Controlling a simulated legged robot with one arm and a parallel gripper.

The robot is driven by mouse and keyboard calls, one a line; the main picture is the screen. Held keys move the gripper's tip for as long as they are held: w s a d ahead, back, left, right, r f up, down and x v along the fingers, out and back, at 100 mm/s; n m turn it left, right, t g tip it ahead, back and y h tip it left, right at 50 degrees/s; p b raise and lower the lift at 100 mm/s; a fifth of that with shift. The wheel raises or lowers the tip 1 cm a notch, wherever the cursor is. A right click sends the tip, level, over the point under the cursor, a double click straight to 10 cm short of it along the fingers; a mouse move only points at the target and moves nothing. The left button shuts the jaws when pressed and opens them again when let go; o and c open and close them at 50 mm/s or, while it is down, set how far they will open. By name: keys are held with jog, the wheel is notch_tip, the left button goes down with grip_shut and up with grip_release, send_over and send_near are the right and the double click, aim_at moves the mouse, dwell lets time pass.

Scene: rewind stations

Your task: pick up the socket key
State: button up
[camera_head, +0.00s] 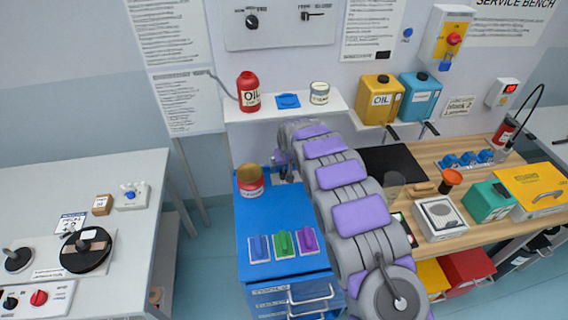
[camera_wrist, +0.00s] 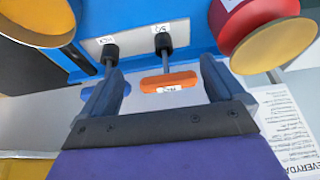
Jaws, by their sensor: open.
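In the wrist view my gripper (camera_wrist: 160,68) is open, with one finger on each side of a key with an orange handle (camera_wrist: 168,82). The orange handle bears a small label and sits on a grey shaft rising to a black collar. I see no finger touching it. A second key with a blue handle (camera_wrist: 90,92) is partly hidden behind the left finger. In the head view my arm hides most of the gripper and the keys.
The keys are at the back of a blue cabinet top (camera_head: 265,212). A red can (camera_head: 250,187) stands beside them, close to the right finger in the wrist view (camera_wrist: 245,30). Blue, green and purple pads lie in front. A wall shelf (camera_head: 275,115) is behind.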

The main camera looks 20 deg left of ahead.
jog(key=w+a, duration=0.3)
jog(key=shift+w+a+f, duration=0.15)
jog(key=shift+w+f, duration=0.05)
jog(key=shift+w, duration=0.05)
jog(key=shift+w+d+f, duration=0.15)
jog(key=shift+d+f, duration=0.2)
jog(key=shift+f, duration=0.05)
jog(key=shift+a, duration=0.1)
jog(key=shift+a+f, duration=0.1)
jog(key=shift+a, duration=0.1)
jog(key=shift+c, duration=1.1)
jog(key=shift+d, duration=0.1)
jog(key=c, duration=0.6)
jog(key=shift+o, duration=0.2)
